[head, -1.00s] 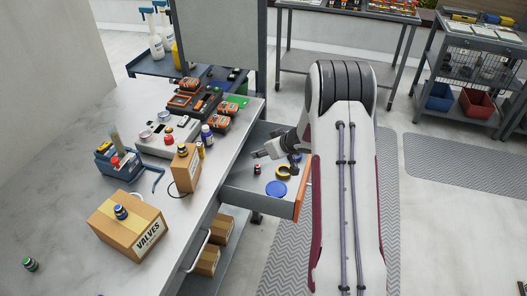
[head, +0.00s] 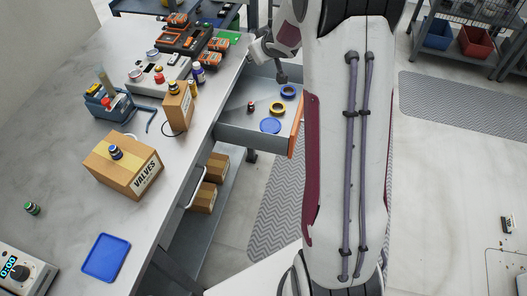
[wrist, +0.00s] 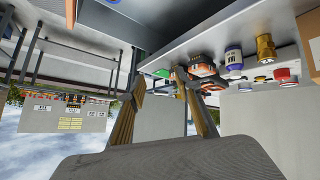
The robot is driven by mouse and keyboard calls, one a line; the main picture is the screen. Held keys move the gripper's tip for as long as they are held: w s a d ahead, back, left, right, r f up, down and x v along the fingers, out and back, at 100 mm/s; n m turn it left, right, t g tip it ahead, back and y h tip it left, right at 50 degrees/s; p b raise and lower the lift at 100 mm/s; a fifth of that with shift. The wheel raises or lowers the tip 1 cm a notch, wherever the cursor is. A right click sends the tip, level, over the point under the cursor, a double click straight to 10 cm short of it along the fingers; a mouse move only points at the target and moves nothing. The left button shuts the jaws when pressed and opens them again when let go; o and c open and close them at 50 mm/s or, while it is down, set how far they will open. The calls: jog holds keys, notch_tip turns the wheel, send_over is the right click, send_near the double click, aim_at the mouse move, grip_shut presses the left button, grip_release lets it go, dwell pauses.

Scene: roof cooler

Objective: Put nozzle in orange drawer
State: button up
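A small brass-coloured piece that looks like the nozzle (head: 193,88) stands on the table beside a purple-banded bottle (head: 198,73); it also shows at the upper right of the wrist view (wrist: 266,48). The orange-fronted drawer (head: 297,128) is pulled out beside the table. It holds a blue disc (head: 270,126), yellow-and-dark rings (head: 287,107) and a small dark-and-red item (head: 250,107). My gripper (head: 256,53) is by the table edge near the drawer's far end, small and partly hidden in the head view. In the wrist view its fingers (wrist: 160,76) are apart with nothing between them.
A cardboard carton (head: 180,108) stands close to the brass piece, with a VALVES box (head: 122,166) nearer. A control box (head: 160,76) and orange tools (head: 208,52) lie behind. A blue tray (head: 106,258) lies at the near end. The front table edge is largely clear.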

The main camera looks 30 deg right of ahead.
jog(key=s+a+r+m+g+h, duration=0.1)
jog(key=s+a+r, duration=0.2)
jog(key=s+r, duration=0.45)
jog(key=s+a+r+m+h, duration=0.1)
jog(key=s+a+r, duration=0.3)
jog(key=s+r, duration=0.3)
jog(key=s+a+f+g+y, duration=0.1)
jog(key=s+a+y, duration=0.1)
jog(key=s+a, duration=0.5)
jog(key=s+a+f+g+y, duration=0.1)
jog(key=s+a, duration=0.6)
jog(key=s, duration=1.1)
jog(key=shift+s+f+n+g+y, duration=0.2)
jog(key=shift+n+g+y, duration=0.2)
